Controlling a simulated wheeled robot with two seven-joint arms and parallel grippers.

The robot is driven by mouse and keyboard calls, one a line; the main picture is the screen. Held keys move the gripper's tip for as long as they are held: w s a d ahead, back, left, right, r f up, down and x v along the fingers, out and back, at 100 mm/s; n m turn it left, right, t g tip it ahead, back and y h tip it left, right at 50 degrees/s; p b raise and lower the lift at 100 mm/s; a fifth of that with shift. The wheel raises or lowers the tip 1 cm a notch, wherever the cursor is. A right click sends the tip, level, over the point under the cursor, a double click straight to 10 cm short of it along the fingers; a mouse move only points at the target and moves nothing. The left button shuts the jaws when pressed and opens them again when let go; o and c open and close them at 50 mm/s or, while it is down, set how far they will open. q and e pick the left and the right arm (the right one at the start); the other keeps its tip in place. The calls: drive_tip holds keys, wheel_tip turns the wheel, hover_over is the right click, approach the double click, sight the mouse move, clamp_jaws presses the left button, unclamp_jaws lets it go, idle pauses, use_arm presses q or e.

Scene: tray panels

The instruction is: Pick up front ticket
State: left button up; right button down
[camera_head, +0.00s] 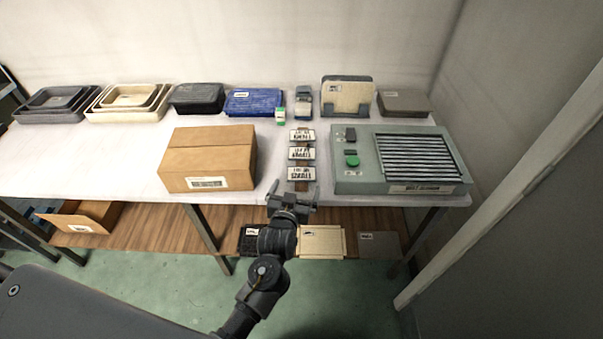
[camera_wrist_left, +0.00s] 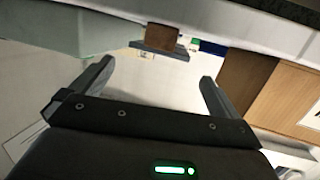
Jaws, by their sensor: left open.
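Three white tickets with black lettering stand in a column on the table in the head view. The front ticket (camera_head: 301,174) is the nearest, at the table's front edge; the middle ticket (camera_head: 301,153) and back ticket (camera_head: 301,135) are behind it. My left gripper (camera_head: 293,188) is open and empty, just in front of the front ticket, its fingers spread to either side. In the left wrist view, a small brown block with a grey plate (camera_wrist_left: 160,42) shows beyond the open fingers (camera_wrist_left: 158,72); no lettering is readable there. My right gripper is not in view.
A cardboard box (camera_head: 208,160) stands left of the tickets, and a grey-green control panel (camera_head: 380,178) stands close on the right. Trays and a blue box (camera_head: 253,102) line the back. A wooden lower shelf (camera_head: 160,228) lies below the table.

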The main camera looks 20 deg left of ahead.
sight(302, 173)
use_arm(q)
drive_tip(key=shift+w+a+f+p, duration=0.1)
drive_tip(key=shift+w+f+p, duration=0.15)
drive_tip(key=shift+w, duration=0.9)
drive_tip(key=shift+w+a+f+p, duration=0.1)
drive_tip(key=shift+w+f, duration=0.25)
drive_tip(key=shift+w, duration=0.75)
drive_tip(key=shift+w+a+f+p, duration=0.1)
drive_tip(key=shift+w+f+p, duration=0.15)
drive_tip(key=shift+w, duration=0.9)
drive_tip(key=c, duration=0.8)
